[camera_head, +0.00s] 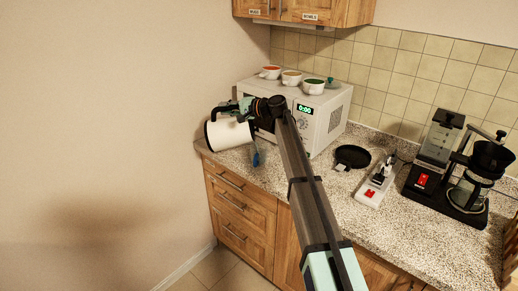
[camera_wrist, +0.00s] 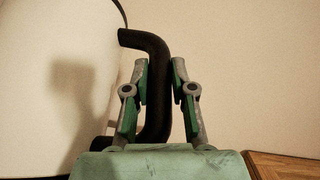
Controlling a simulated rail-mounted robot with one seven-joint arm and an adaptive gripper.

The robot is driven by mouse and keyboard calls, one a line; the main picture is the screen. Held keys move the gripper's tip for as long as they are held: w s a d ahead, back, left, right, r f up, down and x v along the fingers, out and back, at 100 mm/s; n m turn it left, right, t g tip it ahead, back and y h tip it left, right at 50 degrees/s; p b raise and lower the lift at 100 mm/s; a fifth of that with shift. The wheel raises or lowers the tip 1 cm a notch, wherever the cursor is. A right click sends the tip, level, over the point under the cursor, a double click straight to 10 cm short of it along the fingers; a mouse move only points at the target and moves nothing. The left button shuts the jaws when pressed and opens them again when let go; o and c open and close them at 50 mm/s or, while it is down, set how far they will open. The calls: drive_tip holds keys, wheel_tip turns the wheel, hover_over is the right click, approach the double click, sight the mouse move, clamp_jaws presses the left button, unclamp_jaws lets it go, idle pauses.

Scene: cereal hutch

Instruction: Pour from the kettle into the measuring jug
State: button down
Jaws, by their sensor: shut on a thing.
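The kettle (camera_head: 230,134) is white with a black handle and looks tilted, near the left wall at the counter's left end. In the wrist view its white body (camera_wrist: 45,90) fills the left side. My gripper (camera_head: 240,106) is at the kettle's handle, beside the microwave. In the wrist view my gripper (camera_wrist: 158,90) has its fingers on both sides of the black handle (camera_wrist: 156,75), shut on it. I cannot make out the measuring jug; a small blue item (camera_head: 256,158) shows just right of and below the kettle, and I cannot tell what it is.
A microwave (camera_head: 335,118) carries several bowls (camera_head: 291,78). A black pan (camera_head: 352,156), a power strip (camera_head: 373,190) and a coffee maker (camera_head: 460,170) stand to the right on the speckled counter (camera_head: 420,237). Wall cabinets (camera_head: 330,12) hang above. The left wall (camera_head: 100,120) is close to the kettle.

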drive_tip(key=shift+w+d+r+m+t+y+b, duration=0.15)
drive_tip(key=shift+d+r+y+b, duration=0.2)
drive_tip(key=shift+d+b, duration=0.35)
drive_tip(key=shift+s+d+r+m+t+y+b, duration=0.1)
drive_tip(key=shift+d+r+y+b, duration=0.25)
drive_tip(key=shift+d+b, duration=0.3)
drive_tip(key=shift+w+d+r+m+t+y+b, duration=0.15)
drive_tip(key=shift+d+r+y+b, duration=0.2)
drive_tip(key=shift+d+b, duration=0.3)
idle(2.0)
drive_tip(key=shift+s+a+r, duration=0.1)
drive_tip(key=shift+a, duration=0.05)
